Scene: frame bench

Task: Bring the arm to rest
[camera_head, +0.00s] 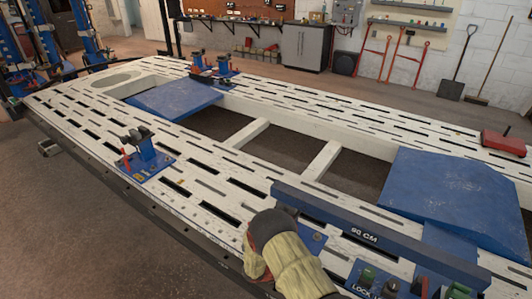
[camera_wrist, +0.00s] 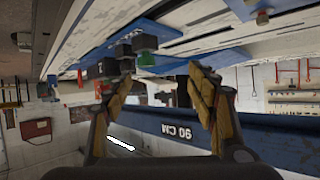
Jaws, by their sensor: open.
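My gripper (camera_wrist: 160,95) shows in the wrist view with its two tan-padded fingers spread apart and nothing gripped between them. A blue bar marked 90 CM (camera_wrist: 265,140) runs behind the fingers in that view; I cannot tell how far off it is. In the head view my arm, tan with a dark rounded end, rises at the bottom centre over the near edge of the white slotted frame bench (camera_head: 205,185). The same blue bar (camera_head: 330,222) lies just right of and beyond it. The fingers cannot be made out in the head view.
Blue clamps with green and black knobs (camera_head: 390,285) stand at the bottom right, close to my arm. A blue clamp stand (camera_head: 146,157) is on the bench's near side. Blue ramp plates (camera_head: 455,200) lie at right and far left. Open floor (camera_head: 75,225) lies at left.

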